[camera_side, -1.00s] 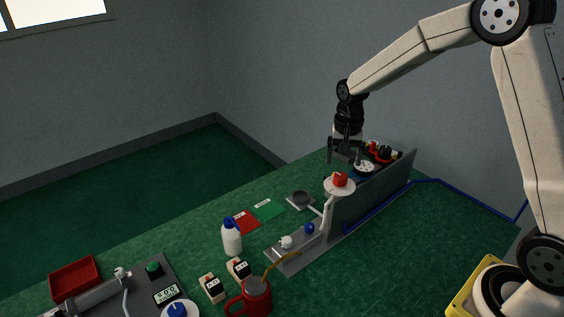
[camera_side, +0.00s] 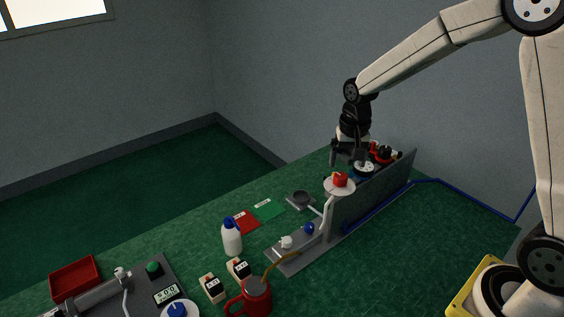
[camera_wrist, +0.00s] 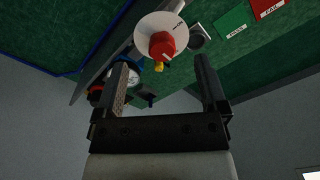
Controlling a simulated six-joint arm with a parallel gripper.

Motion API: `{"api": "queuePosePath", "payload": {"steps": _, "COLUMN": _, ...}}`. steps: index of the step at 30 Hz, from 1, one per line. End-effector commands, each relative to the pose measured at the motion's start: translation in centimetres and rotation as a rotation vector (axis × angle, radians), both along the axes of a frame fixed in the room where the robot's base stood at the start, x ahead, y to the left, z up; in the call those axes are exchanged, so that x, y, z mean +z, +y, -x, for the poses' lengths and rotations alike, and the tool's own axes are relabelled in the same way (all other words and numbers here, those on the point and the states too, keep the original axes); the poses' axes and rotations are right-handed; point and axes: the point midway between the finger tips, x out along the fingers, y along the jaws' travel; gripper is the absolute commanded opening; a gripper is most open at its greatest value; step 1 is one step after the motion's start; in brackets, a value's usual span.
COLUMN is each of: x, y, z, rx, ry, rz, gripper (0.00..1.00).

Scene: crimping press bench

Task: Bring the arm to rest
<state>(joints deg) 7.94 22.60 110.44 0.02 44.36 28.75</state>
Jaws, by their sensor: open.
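My gripper (camera_side: 348,156) is open and empty. In the side view it hangs fingers down over the far end of the bench, close to the grey upright panel (camera_side: 374,194). The white disc (camera_side: 333,190) with a red piece (camera_side: 340,179) on it stands just in front of my gripper in that view. In the wrist view both fingers (camera_wrist: 162,75) are spread apart with nothing held between them. There the white disc (camera_wrist: 146,30) and the red piece (camera_wrist: 164,45) show beyond the fingertips. I cannot tell the exact gap between my fingers and the panel.
Red and black parts (camera_side: 384,154) sit by the panel's far end. A white bottle (camera_side: 232,240), a red mug (camera_side: 256,297), a red tray (camera_side: 74,278) and green (camera_side: 268,210) and red cards stand or lie nearer. A blue cable (camera_side: 470,198) runs across the right side. The air above the bench is clear.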

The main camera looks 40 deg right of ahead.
Motion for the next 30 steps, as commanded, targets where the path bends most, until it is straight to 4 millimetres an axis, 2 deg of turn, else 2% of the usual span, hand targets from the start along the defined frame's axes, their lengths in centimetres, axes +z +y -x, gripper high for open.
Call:
{"api": "queuePosePath", "payload": {"steps": 9, "x": -0.4, "y": 3.4, "z": 6.5, "rx": 0.307, "ry": -0.086, "rz": 0.031, "gripper": 0.92}}
{"api": "queuePosePath", "payload": {"steps": 18, "x": -1.4, "y": 5.4, "z": 12.3, "rx": 0.561, "ry": -0.157, "rz": 0.069, "gripper": 0.92}}
{"api": "queuePosePath", "payload": {"steps": 24, "x": -1.7, "y": 5.9, "z": 14.0, "rx": 0.631, "ry": -0.177, "rz": 0.082, "gripper": 0.92}}
{"api": "queuePosePath", "payload": {"steps": 30, "x": -1.8, "y": 5.9, "z": 14.1, "rx": 0.639, "ry": -0.179, "rz": 0.083, "gripper": 0.92}}
